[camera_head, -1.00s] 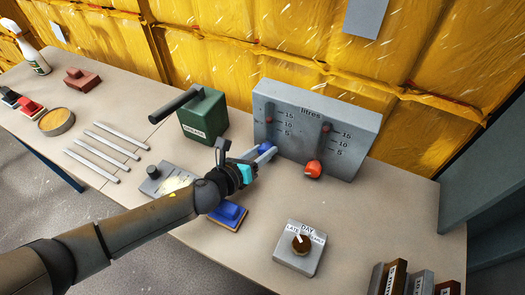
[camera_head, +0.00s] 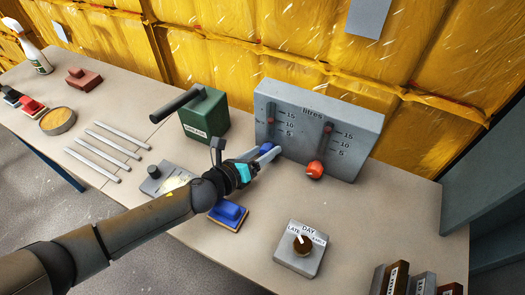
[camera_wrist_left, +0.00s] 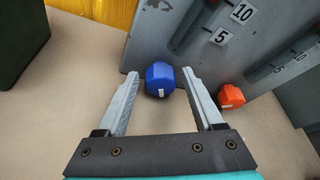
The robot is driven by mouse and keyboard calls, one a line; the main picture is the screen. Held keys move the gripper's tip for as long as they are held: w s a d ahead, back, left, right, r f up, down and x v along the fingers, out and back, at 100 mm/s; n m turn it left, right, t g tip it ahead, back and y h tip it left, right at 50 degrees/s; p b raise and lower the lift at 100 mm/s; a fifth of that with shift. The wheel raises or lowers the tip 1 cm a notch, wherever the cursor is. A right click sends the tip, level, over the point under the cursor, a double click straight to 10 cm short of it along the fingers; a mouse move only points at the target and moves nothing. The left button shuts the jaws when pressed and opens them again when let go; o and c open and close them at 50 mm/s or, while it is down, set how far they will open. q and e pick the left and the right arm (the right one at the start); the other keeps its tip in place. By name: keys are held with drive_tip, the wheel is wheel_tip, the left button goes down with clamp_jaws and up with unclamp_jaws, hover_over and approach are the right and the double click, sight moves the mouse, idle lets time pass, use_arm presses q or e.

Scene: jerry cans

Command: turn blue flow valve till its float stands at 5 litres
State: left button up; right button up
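The blue flow valve (camera_head: 266,147) is a round knob low on the grey gauge panel (camera_head: 350,113). It also shows in the left wrist view (camera_wrist_left: 159,79), with a white mark on its lower side. The red float (camera_head: 271,120) in the left slot stands above the 5, around the 10 mark; its exact reading is too small to tell. My left gripper (camera_wrist_left: 160,73) is open, with one finger on each side of the blue valve and a visible gap on both sides. In the head view, the left gripper (camera_head: 262,157) partly hides the valve. My right gripper is not in view.
An orange valve (camera_head: 315,170) sits close to the right of the blue one, under a second slot. A green box with a dark handle (camera_head: 205,118) stands left of the panel. A blue block (camera_head: 229,214) lies under my wrist; a grey dial box (camera_head: 300,250) stands in front.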

use_arm(q)
drive_tip(key=shift+o, duration=0.4)
drive_tip(key=shift+r, duration=0.1)
drive_tip(key=shift+r, duration=0.3)
wheel_tip(320, 180, up, 18)
drive_tip(key=p, duration=0.9)
drive_tip(key=shift+r, duration=0.6)
